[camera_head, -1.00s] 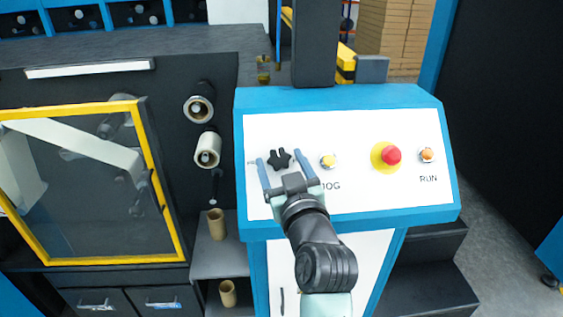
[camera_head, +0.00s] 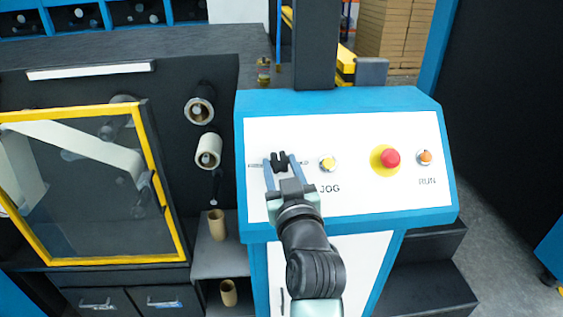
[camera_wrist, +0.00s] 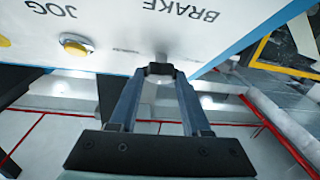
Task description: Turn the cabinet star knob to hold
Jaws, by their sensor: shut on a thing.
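The black star knob (camera_head: 279,157) is on the white face of the blue-edged control cabinet (camera_head: 350,222), left of the yellow JOG button (camera_head: 327,164). My gripper (camera_head: 281,163) is shut on the knob, one finger on its left and one on its right. In the wrist view my gripper (camera_wrist: 160,75) has the dark knob (camera_wrist: 160,69) between its fingertips, below the upside-down word BRAKE. The fingers cover part of the knob, so which way it points is hard to tell.
A red mushroom button (camera_head: 390,158) on a yellow disc and an orange RUN button (camera_head: 425,158) are to the right on the panel. A yellow-framed window (camera_head: 180,235) and roll cores (camera_head: 208,151) are to the left. A dark post (camera_head: 315,45) rises behind the cabinet.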

